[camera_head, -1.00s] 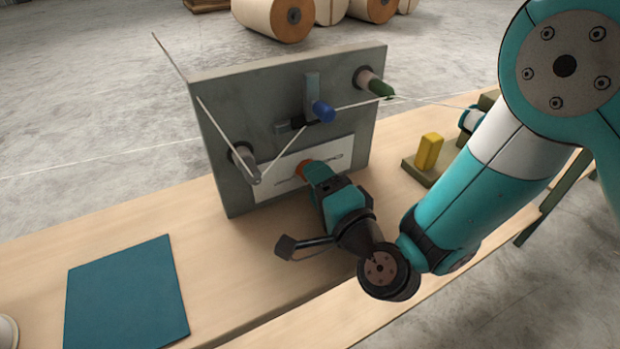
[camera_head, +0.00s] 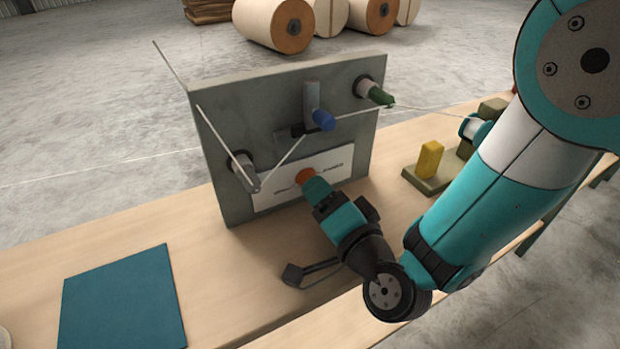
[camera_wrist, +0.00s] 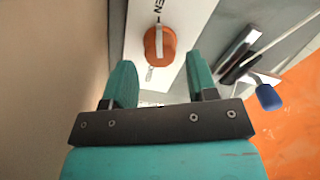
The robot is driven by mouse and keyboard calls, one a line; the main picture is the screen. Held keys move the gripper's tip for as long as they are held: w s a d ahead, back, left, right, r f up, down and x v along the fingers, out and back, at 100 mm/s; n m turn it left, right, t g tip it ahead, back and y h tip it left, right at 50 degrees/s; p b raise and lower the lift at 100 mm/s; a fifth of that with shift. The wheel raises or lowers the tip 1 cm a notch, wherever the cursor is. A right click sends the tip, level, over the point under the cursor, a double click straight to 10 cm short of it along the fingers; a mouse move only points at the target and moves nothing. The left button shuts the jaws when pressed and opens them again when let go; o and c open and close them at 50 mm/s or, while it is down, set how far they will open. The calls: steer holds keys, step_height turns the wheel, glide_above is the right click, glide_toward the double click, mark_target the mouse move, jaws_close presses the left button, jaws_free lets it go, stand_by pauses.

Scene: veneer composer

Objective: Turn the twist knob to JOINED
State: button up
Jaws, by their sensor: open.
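The orange twist knob (camera_head: 306,176) sits on a white label plate (camera_head: 335,171) low on the front of an upright grey panel (camera_head: 240,105). In the wrist view the knob (camera_wrist: 157,46) carries a pale line along its length, lined up roughly with the printed lettering. Part of a word ending in "EN" shows above it; the other lettering is too small or covered to read. My gripper (camera_head: 318,190) points at the knob from the front. In the wrist view its teal fingers (camera_wrist: 160,75) are open and empty, with the knob beyond the gap between them.
A blue-handled lever (camera_head: 322,119), a green-tipped peg (camera_head: 380,96) and a grey roller (camera_head: 245,172) stick out of the panel, with a pale strand running across. A yellow block (camera_head: 429,158) stands to the right. A blue mat (camera_head: 120,300) lies on the wooden bench at left.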

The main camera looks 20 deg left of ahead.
steer(key=shift+a+r, duration=0.1)
steer(key=shift+w+a+p, duration=0.35)
steer(key=shift+w+p, duration=0.05)
steer(key=shift+p, duration=0.65)
steer(key=shift+w+a+p, duration=0.4)
steer(key=shift+a+p, duration=0.1)
steer(key=shift+p, duration=0.45)
steer(key=shift+c, duration=0.3)
